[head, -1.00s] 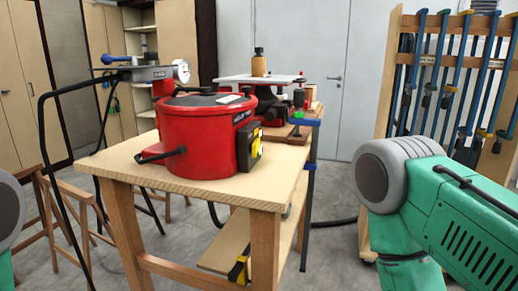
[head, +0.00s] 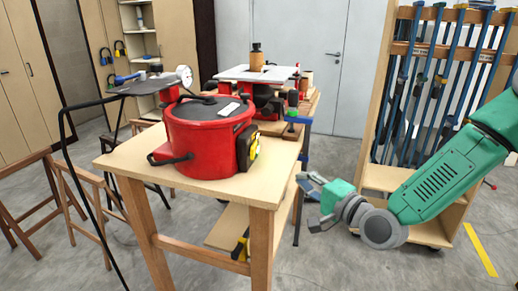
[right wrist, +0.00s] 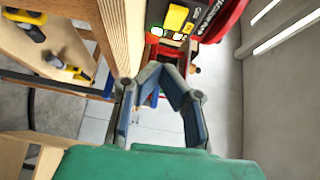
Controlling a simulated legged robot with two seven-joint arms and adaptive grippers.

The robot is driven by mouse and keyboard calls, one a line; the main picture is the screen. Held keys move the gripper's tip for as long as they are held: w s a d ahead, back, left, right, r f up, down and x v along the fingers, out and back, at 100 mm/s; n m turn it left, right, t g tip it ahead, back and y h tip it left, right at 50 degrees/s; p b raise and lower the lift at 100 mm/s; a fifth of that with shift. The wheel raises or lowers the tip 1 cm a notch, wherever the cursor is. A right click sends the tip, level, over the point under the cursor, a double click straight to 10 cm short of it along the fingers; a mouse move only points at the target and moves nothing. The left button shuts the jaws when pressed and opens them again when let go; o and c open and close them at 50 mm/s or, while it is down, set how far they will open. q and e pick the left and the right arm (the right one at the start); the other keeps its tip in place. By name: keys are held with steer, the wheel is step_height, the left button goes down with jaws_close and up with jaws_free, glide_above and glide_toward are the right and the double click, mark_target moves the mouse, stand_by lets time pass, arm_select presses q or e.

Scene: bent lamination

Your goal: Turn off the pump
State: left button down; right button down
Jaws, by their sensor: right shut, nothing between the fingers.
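The pump (head: 205,140) is a red round vessel with a dark lid, standing on a light wooden table. Its black control box with a yellow face (head: 251,148) is on its right side, turned mostly edge-on in the head view. In the right wrist view the yellow panel (right wrist: 176,18) shows at the top, with small bright white and green spots beside it. My right gripper (head: 306,186) is right of the table, lower than the control box and apart from it. Its fingers (right wrist: 163,68) are shut and empty. My left gripper is out of view.
The wooden table (head: 270,180) has a bare right front corner between my right gripper and the pump. Its leg (right wrist: 113,35) is near the fingers in the wrist view. A clamp rack (head: 372,90) stands right. Wooden trestles (head: 75,195) stand left.

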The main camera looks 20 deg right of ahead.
steer(key=shift+w+d+r, duration=0.15)
steer(key=shift+w+r, duration=0.05)
steer(key=shift+r, duration=0.35)
glide_toward(256, 152)
steer(key=w, duration=0.2)
steer(key=w+d, duration=0.1)
steer(key=w, duration=0.1)
steer(key=shift+w+p, duration=0.1)
steer(key=shift+p, duration=0.25)
steer(key=a, duration=0.1)
steer(key=w+a, duration=0.1)
steer(key=a, duration=0.1)
steer(key=shift+w, duration=0.25)
steer(key=shift+w+a+p, duration=0.2)
steer(key=shift+a+p, duration=0.1)
